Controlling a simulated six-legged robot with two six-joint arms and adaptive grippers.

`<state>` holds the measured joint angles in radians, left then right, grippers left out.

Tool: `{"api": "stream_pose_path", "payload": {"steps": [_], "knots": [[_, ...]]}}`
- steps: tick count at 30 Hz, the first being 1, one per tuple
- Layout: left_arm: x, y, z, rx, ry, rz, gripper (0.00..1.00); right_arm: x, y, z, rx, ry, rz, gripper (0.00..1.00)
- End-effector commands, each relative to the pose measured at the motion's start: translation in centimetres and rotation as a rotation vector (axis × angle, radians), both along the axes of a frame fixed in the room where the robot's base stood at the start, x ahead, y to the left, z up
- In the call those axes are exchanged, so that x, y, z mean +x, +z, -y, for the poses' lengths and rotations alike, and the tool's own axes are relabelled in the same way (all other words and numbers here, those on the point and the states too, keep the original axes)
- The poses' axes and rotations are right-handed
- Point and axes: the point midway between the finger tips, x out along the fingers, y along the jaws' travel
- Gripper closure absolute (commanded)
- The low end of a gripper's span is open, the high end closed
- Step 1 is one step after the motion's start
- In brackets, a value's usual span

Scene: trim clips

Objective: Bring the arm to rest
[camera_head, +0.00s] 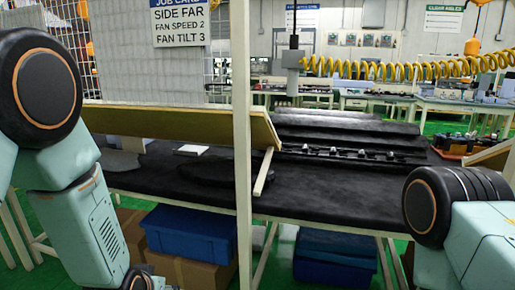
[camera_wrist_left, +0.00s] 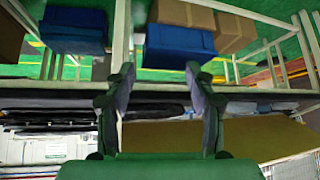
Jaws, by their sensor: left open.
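My left arm stands at the left side of the head view, folded downward, and its gripper is not seen there. In the left wrist view my left gripper (camera_wrist_left: 158,95) is open, with its two dark fingers apart and nothing between them. That view is turned over, with the workbench, a tan board (camera_wrist_left: 260,137) and blue bins behind the fingers. My right arm shows only as a rounded joint and pale link at the right edge of the head view. My right gripper is out of view.
A black-topped workbench (camera_head: 330,195) holds black trim pieces (camera_head: 345,130) and a strip with several clips (camera_head: 350,154). A slanted tan board (camera_head: 185,122) and a pale post (camera_head: 242,150) stand at its left. Blue bins (camera_head: 188,232) and boxes (camera_head: 200,272) sit below.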

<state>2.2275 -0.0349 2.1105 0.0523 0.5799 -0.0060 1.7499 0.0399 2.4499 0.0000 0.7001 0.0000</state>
Motion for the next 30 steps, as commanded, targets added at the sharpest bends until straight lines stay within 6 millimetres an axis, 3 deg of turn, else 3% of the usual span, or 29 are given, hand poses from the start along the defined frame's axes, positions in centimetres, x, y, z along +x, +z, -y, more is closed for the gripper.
{"api": "stream_pose_path", "payload": {"steps": [1,6,15,18,23,30], "knots": [[-2.7,-3.2,-0.1,-0.003,0.001,-0.056,0.45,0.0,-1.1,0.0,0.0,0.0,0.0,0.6],[-11.3,-10.3,-0.3,-0.014,-0.001,-0.222,0.45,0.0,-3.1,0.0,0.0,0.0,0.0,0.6],[-27.5,-19.5,-0.3,-0.04,0.009,-0.555,0.45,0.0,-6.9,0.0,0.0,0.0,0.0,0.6],[-31.1,-21.7,-0.3,-0.045,0.019,-0.637,0.45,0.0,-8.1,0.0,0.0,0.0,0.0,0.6],[-33.6,-23.4,-0.4,-0.047,0.025,-0.693,0.45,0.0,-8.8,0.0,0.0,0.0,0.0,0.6],[-33.8,-23.4,-0.4,-0.045,0.025,-0.698,0.45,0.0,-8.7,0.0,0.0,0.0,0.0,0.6]]}}
